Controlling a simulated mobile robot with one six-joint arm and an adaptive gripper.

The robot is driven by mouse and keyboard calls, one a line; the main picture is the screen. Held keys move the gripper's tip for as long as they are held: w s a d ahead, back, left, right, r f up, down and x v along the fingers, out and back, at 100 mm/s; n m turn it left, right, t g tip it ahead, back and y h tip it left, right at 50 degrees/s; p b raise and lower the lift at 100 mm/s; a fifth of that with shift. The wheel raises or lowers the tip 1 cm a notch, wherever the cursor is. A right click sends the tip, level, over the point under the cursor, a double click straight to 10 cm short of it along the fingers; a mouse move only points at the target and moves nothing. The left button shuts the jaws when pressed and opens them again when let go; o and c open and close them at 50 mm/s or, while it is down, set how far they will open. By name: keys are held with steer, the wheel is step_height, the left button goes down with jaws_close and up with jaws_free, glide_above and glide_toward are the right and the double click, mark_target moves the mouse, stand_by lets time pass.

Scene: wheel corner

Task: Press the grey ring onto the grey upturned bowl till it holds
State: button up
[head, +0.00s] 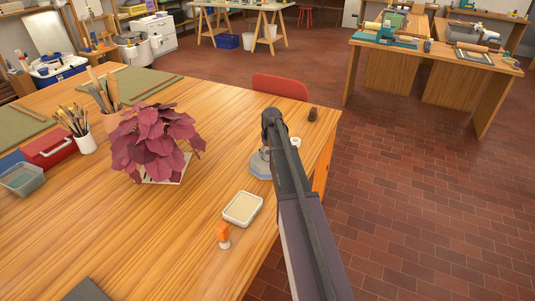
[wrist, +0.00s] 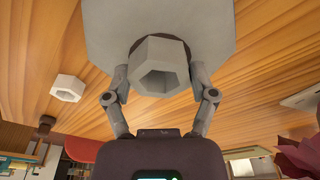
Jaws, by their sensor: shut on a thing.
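My gripper (wrist: 160,78) is shut on the grey ring (wrist: 160,66), a hexagonal hollow piece in the middle of the wrist view. A large pale grey angular base (wrist: 105,30) fills the top of that view behind the ring. In the head view the blue-grey base (head: 261,167) shows partly behind my arm, near the table's right edge. My arm hides the ring and most of the bowl there.
A pale hexagonal piece (wrist: 68,88) stands apart on the wooden table (head: 200,220). A potted red-leaved plant (head: 155,140) is to the left. A cream-topped tray (head: 242,208), an orange-handled stamp (head: 223,235) and a dark cylinder (head: 313,114) are nearby. A red chair (head: 280,87) is behind.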

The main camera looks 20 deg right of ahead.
steer(key=o, duration=1)
steer(key=shift+o, duration=0.2)
